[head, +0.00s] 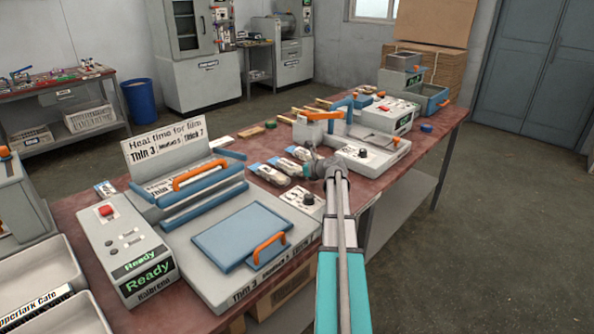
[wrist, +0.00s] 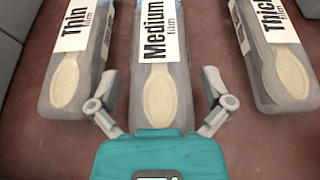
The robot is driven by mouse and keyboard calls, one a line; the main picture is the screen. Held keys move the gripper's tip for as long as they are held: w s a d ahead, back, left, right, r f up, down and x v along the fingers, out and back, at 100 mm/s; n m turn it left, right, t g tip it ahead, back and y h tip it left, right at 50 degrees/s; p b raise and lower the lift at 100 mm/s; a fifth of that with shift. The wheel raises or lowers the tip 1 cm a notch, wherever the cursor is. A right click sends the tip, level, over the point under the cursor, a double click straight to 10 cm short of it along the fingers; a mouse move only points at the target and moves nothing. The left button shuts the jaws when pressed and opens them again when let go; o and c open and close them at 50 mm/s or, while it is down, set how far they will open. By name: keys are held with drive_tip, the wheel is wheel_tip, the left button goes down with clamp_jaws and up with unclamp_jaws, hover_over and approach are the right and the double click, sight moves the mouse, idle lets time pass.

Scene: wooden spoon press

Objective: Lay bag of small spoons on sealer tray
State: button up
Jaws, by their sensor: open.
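Three clear bags, each with a pale wooden spoon inside, lie side by side in the wrist view. They read Thin film (wrist: 75,75), Medium film (wrist: 157,85) and Thick film (wrist: 275,65). I cannot tell which holds small spoons. My gripper (wrist: 160,105) is open, its fingers on either side of the lower half of the Medium bag, with nothing held. In the head view my gripper (head: 316,168) is beside the bags (head: 270,174), partly covering that area. The sealer (head: 190,272) has a flat blue tray (head: 240,236) with an orange handle, bare on top.
A control box reading Ready (head: 125,250) stands left of the sealer. A press with an orange handle (head: 322,122) stands behind. White bins (head: 50,285) are at left. The red bench (head: 410,165) has bare edges.

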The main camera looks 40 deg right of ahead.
drive_tip(key=shift+r, duration=0.1)
drive_tip(key=shift+r, duration=0.15)
drive_tip(key=p+v, duration=0.4)
drive_tip(key=v, duration=0.6)
drive_tip(key=shift+s+r, duration=0.1)
drive_tip(key=shift+s, duration=0.2)
drive_tip(key=shift+s+r+p, duration=0.15)
drive_tip(key=shift+s+p, duration=0.3)
drive_tip(key=shift+s, duration=0.2)
